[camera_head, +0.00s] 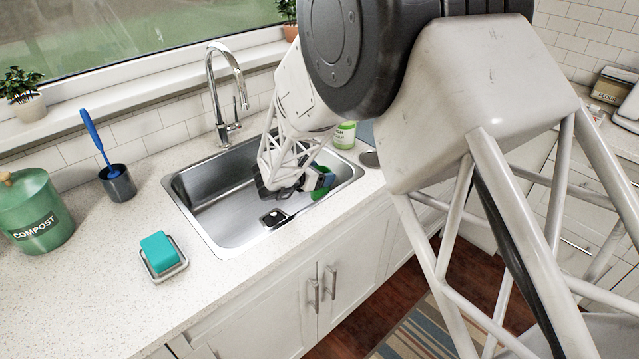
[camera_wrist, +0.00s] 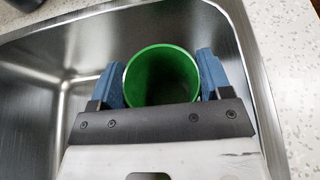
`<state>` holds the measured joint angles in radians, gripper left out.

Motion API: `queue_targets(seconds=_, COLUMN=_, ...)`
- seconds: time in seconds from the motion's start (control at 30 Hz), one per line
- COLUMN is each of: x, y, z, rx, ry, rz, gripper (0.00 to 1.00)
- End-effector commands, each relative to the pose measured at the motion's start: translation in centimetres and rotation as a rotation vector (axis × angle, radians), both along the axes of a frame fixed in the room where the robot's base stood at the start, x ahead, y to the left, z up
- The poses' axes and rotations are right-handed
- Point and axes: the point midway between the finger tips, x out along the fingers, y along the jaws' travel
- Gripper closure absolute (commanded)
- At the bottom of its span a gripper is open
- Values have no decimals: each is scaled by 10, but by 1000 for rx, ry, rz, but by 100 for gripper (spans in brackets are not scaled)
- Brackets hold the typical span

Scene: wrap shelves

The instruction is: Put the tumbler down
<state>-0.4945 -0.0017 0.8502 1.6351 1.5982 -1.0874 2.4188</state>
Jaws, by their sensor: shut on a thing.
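The tumbler is a green cup. In the wrist view the tumbler (camera_wrist: 160,76) sits between the two blue fingers of my gripper (camera_wrist: 162,82), with its open mouth toward the camera. My gripper is shut on it, one finger on each side. In the head view my gripper (camera_head: 318,181) is inside the right part of the sink, and a green part of the tumbler (camera_head: 323,187) shows beside the fingers. The steel sink (camera_head: 215,225) is below and around them. I cannot tell whether the tumbler's base touches the sink floor.
A faucet (camera_head: 212,80) stands behind the sink. A teal sponge (camera_head: 158,252) on a dish, a brush holder (camera_head: 118,183) and a green compost bin (camera_head: 38,210) stand on the left counter. A green-labelled bottle (camera_head: 345,134) is behind the sink's right end. The left counter's front is clear.

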Motion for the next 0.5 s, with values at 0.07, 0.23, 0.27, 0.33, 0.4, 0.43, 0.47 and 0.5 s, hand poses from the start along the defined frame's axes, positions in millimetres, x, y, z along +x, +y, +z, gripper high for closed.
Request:
queue_targets(seconds=0.07, x=0, y=0, z=0, rx=0, ry=0, rz=0, gripper=64)
queue_targets(seconds=0.23, x=0, y=0, z=-8, rx=0, ry=2, rz=-1, gripper=64)
queue_targets(seconds=0.27, x=0, y=0, z=-10, rx=0, ry=2, rz=-1, gripper=64)
queue_targets(seconds=0.33, x=0, y=0, z=-18, rx=-1, ry=2, rz=0, gripper=64)
queue_targets(seconds=0.4, x=0, y=0, z=-26, rx=-1, ry=2, rz=0, gripper=64)
queue_targets(seconds=0.43, x=0, y=0, z=-29, rx=-1, ry=2, rz=0, gripper=64)
queue_targets(seconds=0.47, x=0, y=0, z=-32, rx=-1, ry=2, rz=0, gripper=64)
queue_targets(seconds=0.5, x=0, y=0, z=-35, rx=-2, ry=2, rz=0, gripper=64)
